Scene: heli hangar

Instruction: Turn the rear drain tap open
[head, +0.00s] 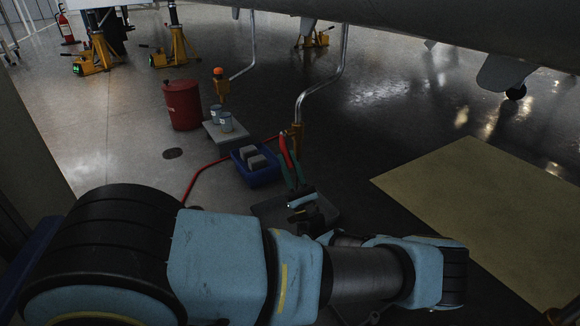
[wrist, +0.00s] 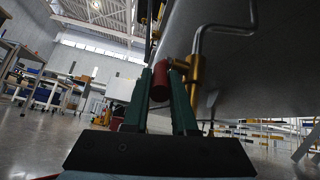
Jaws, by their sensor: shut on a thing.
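The drain tap nearer to me has a brass body (head: 297,132) at the lower end of a bent metal pipe (head: 330,82) coming down from the aircraft. Its red handle (head: 284,150) slants beside the body. My gripper (head: 289,160) has its green fingers shut on this handle. In the wrist view the red handle (wrist: 160,80) sits between the two fingers, with the brass body (wrist: 195,78) just to its right. A second brass tap (head: 222,88) with an orange knob (head: 218,71) hangs on a thinner pipe farther back. I cannot tell the valve's inner position.
A blue crate (head: 259,180) with grey blocks, a red hose (head: 207,166) and a dark tray (head: 325,212) lie near my gripper. Farther back are a red drum (head: 183,106), cans (head: 226,121) and yellow jacks (head: 179,48). A yellow mat (head: 480,210) lies at right.

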